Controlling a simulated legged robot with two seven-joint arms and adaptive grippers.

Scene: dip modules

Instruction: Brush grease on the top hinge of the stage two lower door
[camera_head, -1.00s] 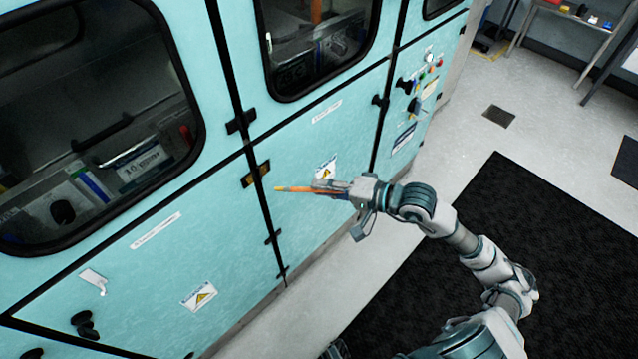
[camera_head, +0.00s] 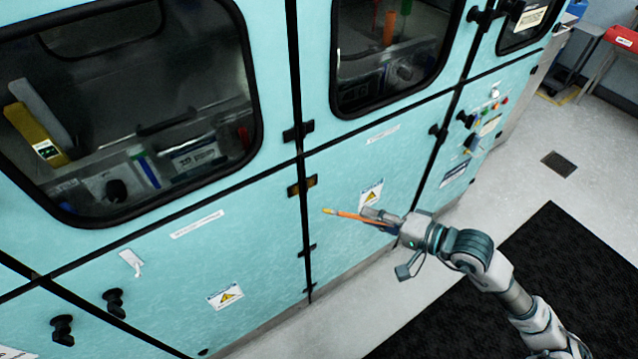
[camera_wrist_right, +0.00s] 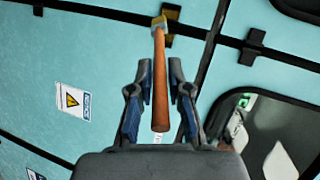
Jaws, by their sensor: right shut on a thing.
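A brush with an orange-brown handle (camera_head: 358,217) and yellow bristles is held in my right gripper (camera_head: 375,219), pointing left toward the cabinet. My left gripper is not in view.
Black hinges (camera_head: 306,250) sit lower on the seam, and another (camera_head: 298,131) sits above. Black door knobs (camera_head: 114,302) stick out at the lower left. A control panel (camera_head: 480,125) is on the right. Open floor (camera_head: 520,180) and a black mat (camera_head: 560,270) lie to the right.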

